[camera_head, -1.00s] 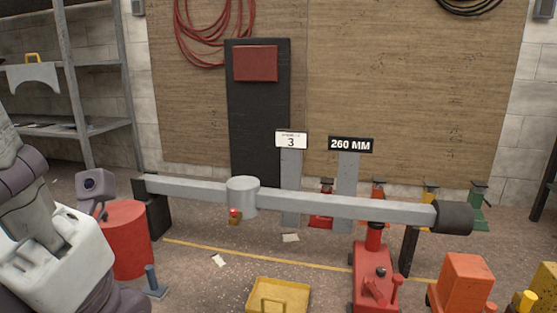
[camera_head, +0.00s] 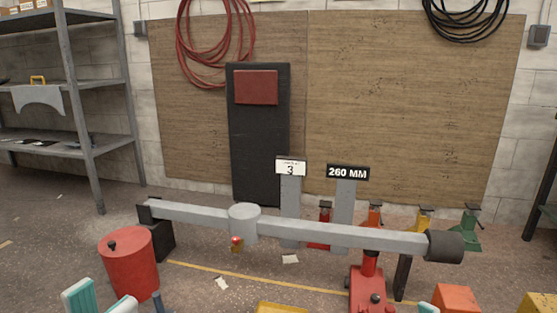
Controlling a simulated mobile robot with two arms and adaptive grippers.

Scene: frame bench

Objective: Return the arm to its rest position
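My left gripper (camera_head: 101,302) shows at the bottom left as two white fingers with teal pads. The fingers stand apart with nothing seen between them, in front of the red drum (camera_head: 128,265). The rest of my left arm is below the picture. A small teal and white tip at the bottom edge, right of the red jack (camera_head: 368,290), looks like part of my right gripper (camera_head: 428,308). Its finger state is hidden.
A long grey beam (camera_head: 330,235) spans the middle, with a dark block at its left and the red jack under its right part. Signs reading "3" (camera_head: 291,167) and "260 MM" (camera_head: 347,173) stand behind it. A grey shelf (camera_head: 90,150) is at left.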

